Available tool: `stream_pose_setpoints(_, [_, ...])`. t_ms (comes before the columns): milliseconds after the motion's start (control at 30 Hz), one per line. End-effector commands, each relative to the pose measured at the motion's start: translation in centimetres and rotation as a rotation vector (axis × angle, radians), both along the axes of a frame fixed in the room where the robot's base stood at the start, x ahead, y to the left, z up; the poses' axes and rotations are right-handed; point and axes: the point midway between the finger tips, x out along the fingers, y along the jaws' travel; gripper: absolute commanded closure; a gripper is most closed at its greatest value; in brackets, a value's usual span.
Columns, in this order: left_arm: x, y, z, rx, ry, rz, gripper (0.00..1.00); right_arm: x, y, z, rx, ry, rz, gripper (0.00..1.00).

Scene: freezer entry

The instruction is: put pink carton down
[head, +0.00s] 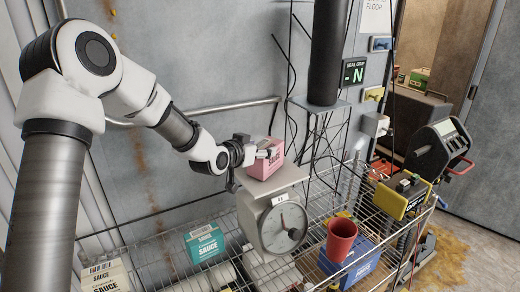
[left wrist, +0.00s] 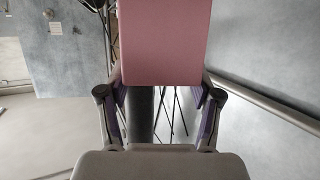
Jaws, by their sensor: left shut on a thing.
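The pink carton (head: 264,163) is at the top of the weighing scale's flat plate (head: 282,180) in the head view. It looks upright on or just over the plate; I cannot tell if it touches. My left gripper (head: 262,152) comes in from the left and is shut on the carton. In the left wrist view the carton (left wrist: 164,42) fills the upper middle between the two fingers of my gripper (left wrist: 160,95). The scale has a round dial (head: 283,227) facing me. My right gripper is not in view.
The scale stands over a wire rack (head: 165,262). A teal sauce carton (head: 204,242), a cream sauce carton (head: 105,276), a red cup (head: 340,240) and a blue box (head: 350,266) are around it. A black column (head: 328,50) and hanging cables are behind.

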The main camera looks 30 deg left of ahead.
Motion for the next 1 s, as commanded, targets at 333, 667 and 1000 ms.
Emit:
stream_pose_setpoints(333, [0.0,0.0,-0.2,0.0,0.0,0.0,0.09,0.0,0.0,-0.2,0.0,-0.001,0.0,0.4])
stream_pose_setpoints(667, [-2.4,0.2,0.7,-0.005,-0.003,0.002,0.09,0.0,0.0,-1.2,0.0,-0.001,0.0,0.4])
stream_pose_setpoints(1000, [-10.1,0.8,3.8,-0.008,-0.003,0.003,0.09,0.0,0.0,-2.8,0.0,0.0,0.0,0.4])
